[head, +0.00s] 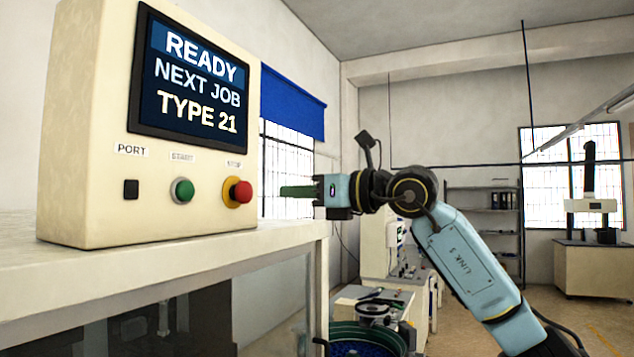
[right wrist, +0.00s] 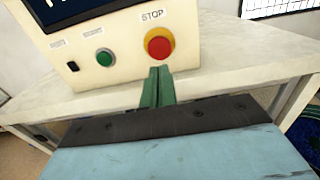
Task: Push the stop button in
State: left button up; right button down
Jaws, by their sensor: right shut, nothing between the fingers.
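The stop button (head: 241,192) is a red mushroom head on a yellow collar, at the right of the cream control box's front. It also shows in the right wrist view (right wrist: 159,45), under a STOP label. My right gripper (head: 283,191) is shut and empty, with its green fingers pointing left at the button. In the head view a gap shows between the fingertips and the button. In the right wrist view the fingertips (right wrist: 159,70) appear just below the red head. My left gripper is not in view.
The control box (head: 75,150) stands on a pale bench (head: 150,265). A green START button (head: 182,191) and a black port (head: 130,190) sit left of the stop button. The box's screen (head: 190,75) reads READY, NEXT JOB, TYPE 21. A green bowl feeder (head: 365,335) stands beyond the bench.

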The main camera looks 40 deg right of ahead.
aim_at(248, 192)
jog(key=p+x, duration=0.1)
jog(key=x, duration=0.5)
jog(key=shift+r+p, duration=0.1)
jog(key=shift+p, duration=0.3)
jog(key=shift+w+a, duration=0.25)
jog(key=shift+w, duration=0.35)
